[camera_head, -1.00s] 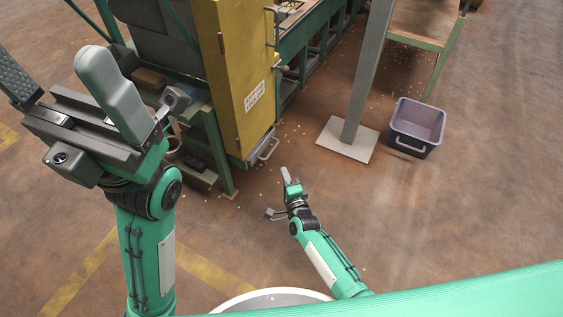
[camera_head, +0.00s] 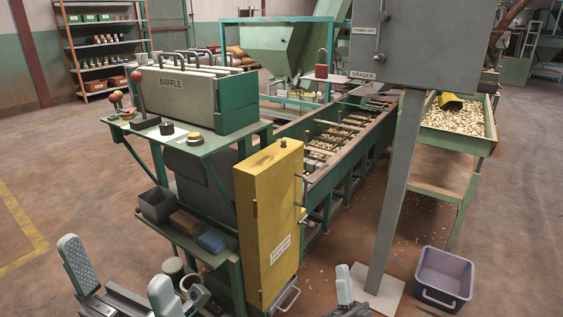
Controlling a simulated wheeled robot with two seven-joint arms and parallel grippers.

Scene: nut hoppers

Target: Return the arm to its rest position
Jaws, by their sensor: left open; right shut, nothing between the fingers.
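My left gripper (camera_head: 118,275) is at the bottom left, its two grey fingers spread wide apart with nothing between them. It is in front of the green machine stand. My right gripper (camera_head: 344,290) is at the bottom centre, only its fingertips and a little of its dark body in view. Its fingers are together and hold nothing. It is to the right of the yellow cabinet and left of the grey post's foot. Both arms behind the grippers are out of view below.
A yellow cabinet (camera_head: 268,220) and a green stand with a baffle box (camera_head: 190,95) stand close ahead. A grey post (camera_head: 397,190) carries a grader box (camera_head: 425,40). A purple-grey bin (camera_head: 444,278) sits on the floor at right. Open floor (camera_head: 525,200) lies further right.

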